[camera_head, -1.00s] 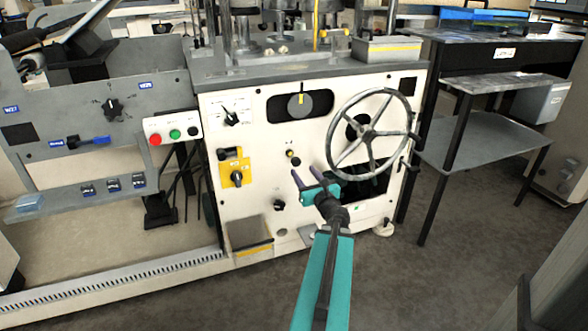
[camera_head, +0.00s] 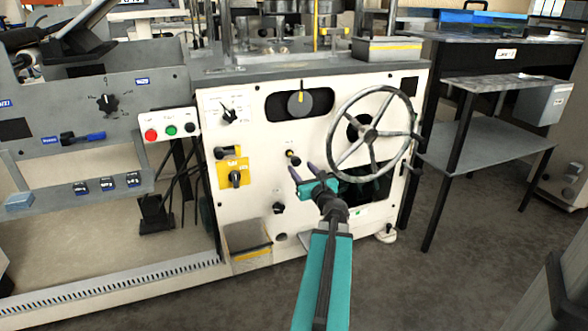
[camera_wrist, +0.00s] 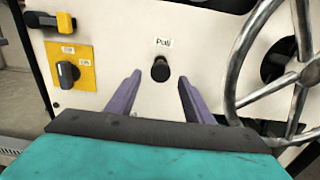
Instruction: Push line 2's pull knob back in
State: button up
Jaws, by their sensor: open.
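A small black pull knob (camera_wrist: 160,70) sits on the cream machine panel under a label that seems to read "Pull"; in the head view the knob (camera_head: 294,160) is just above my gripper. My gripper (camera_head: 303,171) has purple fingers and a teal body. In the wrist view my gripper (camera_wrist: 158,88) is open, with one finger to each side of the knob in the picture. The fingers hold nothing. I cannot tell how far the knob stands out or how much gap is left to the panel.
A spoked handwheel (camera_head: 370,135) stands out from the panel close to the right of my gripper. A yellow-plated rotary switch (camera_head: 234,176) is to the left. A black knob (camera_head: 279,208) is lower down. A dark opening (camera_head: 365,190) lies behind the wheel.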

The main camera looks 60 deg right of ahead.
aim_at(297, 163)
jog(key=shift+w+d+f+b, duration=0.1)
jog(key=shift+w+d+b, duration=0.1)
jog(key=shift+b, duration=0.3)
jog(key=shift+w+d, duration=0.2)
jog(key=shift+w, duration=0.05)
jog(key=shift+b+x, duration=0.6)
jog(key=shift+x, duration=1.85)
jog(key=shift+c, duration=0.4)
grip_shut()
